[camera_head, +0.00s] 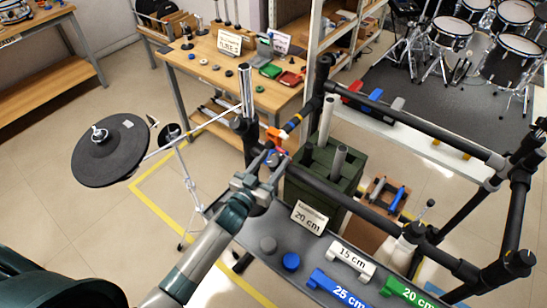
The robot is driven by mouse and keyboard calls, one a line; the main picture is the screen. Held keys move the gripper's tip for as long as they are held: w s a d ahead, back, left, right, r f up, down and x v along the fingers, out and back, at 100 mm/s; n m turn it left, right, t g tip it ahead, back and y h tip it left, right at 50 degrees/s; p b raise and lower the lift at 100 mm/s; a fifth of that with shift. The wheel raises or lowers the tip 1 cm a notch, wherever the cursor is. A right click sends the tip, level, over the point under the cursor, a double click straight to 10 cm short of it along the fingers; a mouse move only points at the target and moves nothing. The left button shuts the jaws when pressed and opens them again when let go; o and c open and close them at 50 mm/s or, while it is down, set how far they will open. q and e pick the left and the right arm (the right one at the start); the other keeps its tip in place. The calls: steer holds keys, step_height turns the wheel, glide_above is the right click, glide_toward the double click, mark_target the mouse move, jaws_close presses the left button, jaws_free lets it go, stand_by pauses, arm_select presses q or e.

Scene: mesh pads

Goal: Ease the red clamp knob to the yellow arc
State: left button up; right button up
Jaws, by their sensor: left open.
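An orange-red clamp knob (275,138) sits by the black upright post, at the inner end of the rod that carries the round black pad. My left gripper (272,160) comes up from the lower left and is open just below the knob. Its fingers are small here and partly overlap the clamp, so contact cannot be told. My right gripper is not in view.
The round black pad (108,150) stands out left on its rod. The black rack bar (415,130) runs to the right. A dark green bin (325,180) with tubes stands right of my gripper. A grey tray (270,226) with labelled blocks is in front. A wooden workbench (205,78) stands behind.

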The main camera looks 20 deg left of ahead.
arm_select(q)
steer(key=shift+w, duration=0.3)
steer(key=c, duration=1.1)
steer(key=shift+o, duration=0.3)
